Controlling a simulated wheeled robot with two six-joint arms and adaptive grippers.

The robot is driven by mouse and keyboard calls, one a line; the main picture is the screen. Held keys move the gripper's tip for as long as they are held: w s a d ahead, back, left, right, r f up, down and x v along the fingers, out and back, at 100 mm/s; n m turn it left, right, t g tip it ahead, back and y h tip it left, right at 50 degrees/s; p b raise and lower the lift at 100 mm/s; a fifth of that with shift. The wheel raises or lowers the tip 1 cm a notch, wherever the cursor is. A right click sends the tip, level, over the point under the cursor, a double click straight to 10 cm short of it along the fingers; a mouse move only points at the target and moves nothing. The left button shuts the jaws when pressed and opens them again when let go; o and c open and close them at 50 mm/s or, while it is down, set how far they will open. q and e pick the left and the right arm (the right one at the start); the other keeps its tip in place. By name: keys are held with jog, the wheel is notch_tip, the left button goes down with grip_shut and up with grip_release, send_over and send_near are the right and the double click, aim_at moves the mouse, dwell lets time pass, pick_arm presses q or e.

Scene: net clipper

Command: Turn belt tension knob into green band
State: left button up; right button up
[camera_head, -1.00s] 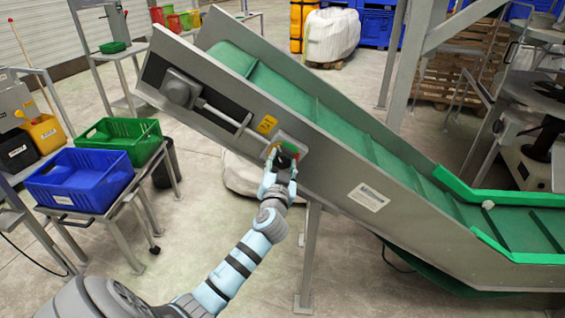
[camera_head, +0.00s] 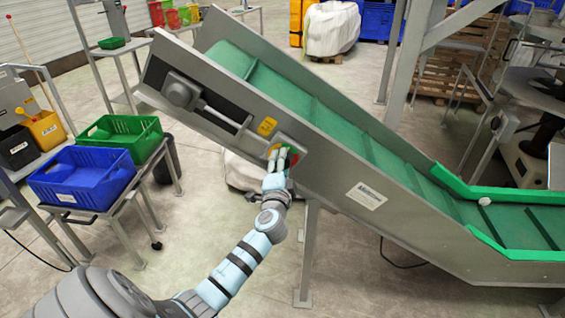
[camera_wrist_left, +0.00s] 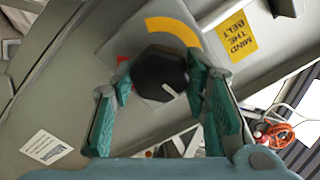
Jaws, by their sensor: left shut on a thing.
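The belt tension knob (camera_wrist_left: 160,74) is black and faceted with a white pointer mark, on the conveyor's side plate. In the left wrist view the mark sits at its lower right edge. My left gripper (camera_wrist_left: 160,82) has one finger on each side of the knob and is shut on it. In the head view my left gripper (camera_head: 279,154) reaches the plate and covers most of the knob. A yellow band (camera_wrist_left: 174,27) arcs above the knob, and a bit of red band (camera_wrist_left: 122,61) shows at its left. A green patch (camera_head: 293,149) shows beside the fingers in the head view. My right gripper is not in view.
The inclined conveyor (camera_head: 330,175) with a green belt fills the middle and right. A yellow warning label (camera_wrist_left: 236,36) is near the knob. Blue (camera_head: 82,178) and green crates (camera_head: 124,135) stand on a stand at left. A conveyor leg (camera_head: 307,255) is right of my arm.

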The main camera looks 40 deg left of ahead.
pick_arm(q)
jog(key=shift+m, duration=0.6)
jog(key=shift+f, duration=0.1)
jog(key=o, duration=1.1)
jog(key=shift+o, duration=0.2)
jog(key=v, duration=1.2)
